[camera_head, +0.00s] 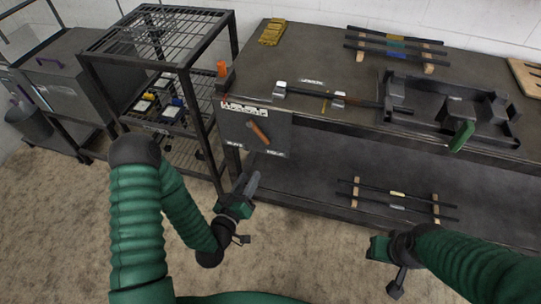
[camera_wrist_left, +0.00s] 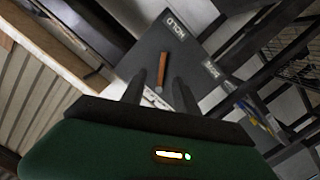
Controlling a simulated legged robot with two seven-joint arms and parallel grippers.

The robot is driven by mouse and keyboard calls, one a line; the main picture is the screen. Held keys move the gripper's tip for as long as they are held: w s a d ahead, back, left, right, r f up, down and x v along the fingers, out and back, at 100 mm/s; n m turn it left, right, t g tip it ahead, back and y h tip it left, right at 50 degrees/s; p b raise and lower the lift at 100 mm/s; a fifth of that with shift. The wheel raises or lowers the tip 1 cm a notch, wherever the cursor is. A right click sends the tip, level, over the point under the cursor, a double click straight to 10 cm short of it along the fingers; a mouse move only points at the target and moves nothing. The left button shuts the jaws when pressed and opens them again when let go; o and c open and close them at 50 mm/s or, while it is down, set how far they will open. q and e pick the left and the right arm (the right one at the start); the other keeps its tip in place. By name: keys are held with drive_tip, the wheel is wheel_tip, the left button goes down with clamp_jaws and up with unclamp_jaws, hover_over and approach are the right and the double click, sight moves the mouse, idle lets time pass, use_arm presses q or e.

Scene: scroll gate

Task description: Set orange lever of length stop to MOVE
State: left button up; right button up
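The orange lever (camera_head: 259,132) is on the dark front panel (camera_head: 237,128) at the bench's left end. In the left wrist view the lever (camera_wrist_left: 162,68) runs from its grey pivot towards the HOLD label (camera_wrist_left: 175,25); the MOVE label (camera_wrist_left: 211,68) is to the right. My left gripper (camera_head: 253,181) is below and in front of the panel, apart from the lever. In the left wrist view its two fingers are spread and empty, with the lever showing beyond the gap. My right gripper (camera_head: 380,249) is low at the right; its fingers do not show clearly.
The bench (camera_head: 350,70) carries a rod on holders (camera_head: 330,95), a dark tray fixture (camera_head: 420,118) and racked rods. An orange block (camera_head: 222,69) stands at its left corner. A wire shelf (camera_head: 185,80) stands close left. The floor in front is clear.

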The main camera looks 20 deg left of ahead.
use_arm(q)
drive_tip(key=a+n+y, duration=0.1)
drive_tip(key=t+b, duration=0.1)
drive_tip(key=b, duration=0.1)
approach(261, 138)
drive_tip(key=w, duration=0.7)
drive_tip(key=shift+w+d+r, duration=0.1)
drive_tip(key=shift+w+d, duration=0.05)
drive_tip(key=shift+w, duration=0.6)
use_arm(e)
drive_tip(key=shift+a+f, duration=0.2)
drive_tip(key=shift+f, duration=0.35)
drive_tip(key=shift+a+f, duration=0.15)
drive_tip(key=shift+f, duration=0.35)
use_arm(q)
drive_tip(key=shift+c, duration=1.1)
clamp_jaws()
use_arm(e)
drive_tip(key=shift+d, duration=0.1)
